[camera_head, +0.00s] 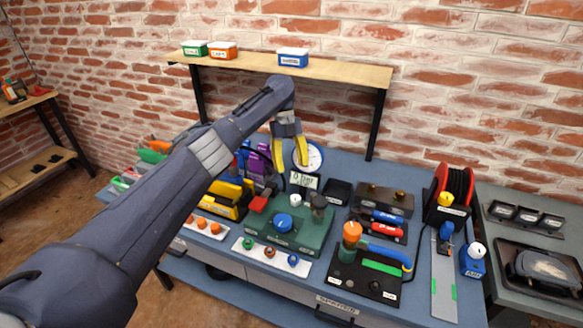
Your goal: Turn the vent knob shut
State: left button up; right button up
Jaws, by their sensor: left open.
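A green test unit (262,234) stands on the blue bench. It carries a large blue knob (283,222), a small white knob (296,200), a dark grey knob or cylinder (319,203) and a red part (258,204). I cannot read which of these is the vent knob. A round gauge (314,157) and a display (304,180) reading about 0 bar stand behind the unit. My left gripper (291,168) has yellow fingers, open and pointing down. It appears above the back of the unit, in front of the gauge, with nothing between the fingers. My right gripper is out of view.
White strips with orange (202,224) and mixed plugs lie in front. A black board (365,276) with an orange-topped tool, red and blue tools (388,223) and a red reel (457,187) stand right. A shelf (340,70) with small boxes hangs behind. My left arm covers the bench's left part.

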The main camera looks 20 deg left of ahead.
pick_arm(q)
notch_tip(320, 180, up, 6)
jog(key=n+t+y, duration=0.3)
jog(key=n+t, duration=0.1)
jog(key=n, duration=1.1)
send_over(295, 197)
notch_tip(295, 197, down, 18)
jog(key=shift+d+r, duration=0.15)
jog(key=shift+r, duration=0.05)
dwell(0.4)
grip_shut()
